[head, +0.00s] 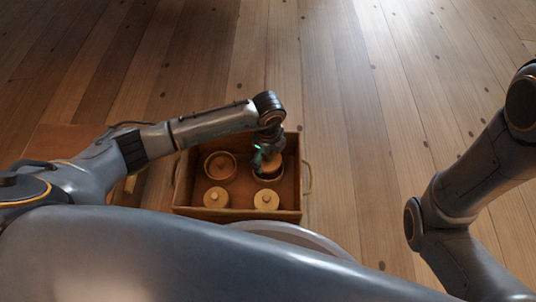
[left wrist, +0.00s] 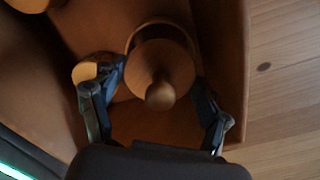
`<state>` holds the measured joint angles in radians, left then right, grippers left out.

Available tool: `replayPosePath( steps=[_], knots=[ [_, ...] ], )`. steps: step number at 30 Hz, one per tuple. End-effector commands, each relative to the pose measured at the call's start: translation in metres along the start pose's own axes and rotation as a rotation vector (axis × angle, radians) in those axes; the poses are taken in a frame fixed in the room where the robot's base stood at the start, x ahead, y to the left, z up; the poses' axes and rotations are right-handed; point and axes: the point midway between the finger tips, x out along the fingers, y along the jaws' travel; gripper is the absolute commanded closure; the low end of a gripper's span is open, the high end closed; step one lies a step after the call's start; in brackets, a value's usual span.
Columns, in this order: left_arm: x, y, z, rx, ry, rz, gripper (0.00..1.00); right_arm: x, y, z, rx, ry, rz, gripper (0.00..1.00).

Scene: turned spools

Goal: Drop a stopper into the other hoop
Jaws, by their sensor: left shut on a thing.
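My left gripper (head: 262,160) is over the back right of a shallow box (head: 240,212). It is shut on a round wooden stopper (head: 271,163), whose knob points up at the camera in the left wrist view (left wrist: 160,80). The right hoop (head: 268,180) is under the held stopper; its rim shows behind the stopper in the left wrist view (left wrist: 148,27). I cannot tell whether the stopper touches it. The left hoop (head: 220,166) is at the back left; its inside is unclear. Two pale knobbed discs, a left one (head: 216,197) and a right one (head: 266,200), stand in front. My right gripper is out of view.
The box has raised walls and a handle (head: 308,178) on its right side. Bare plank floor (head: 350,120) lies behind and to the right of it. A brown surface (head: 62,143) is at the left.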

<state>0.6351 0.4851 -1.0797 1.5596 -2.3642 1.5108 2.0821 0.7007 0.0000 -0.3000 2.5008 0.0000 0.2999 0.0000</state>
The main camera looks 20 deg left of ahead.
Motion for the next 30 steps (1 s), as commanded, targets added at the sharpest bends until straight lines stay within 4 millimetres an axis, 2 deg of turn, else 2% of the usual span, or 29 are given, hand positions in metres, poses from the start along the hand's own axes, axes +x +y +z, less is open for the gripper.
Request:
replayPosePath(
  steps=[11,30],
  knots=[
    [0.001,0.000,0.000,0.000,0.000,0.000,0.59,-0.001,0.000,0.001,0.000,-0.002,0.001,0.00],
    [0.014,0.000,0.000,0.001,0.000,0.000,0.59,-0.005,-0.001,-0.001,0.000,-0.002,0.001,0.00]
  ],
)
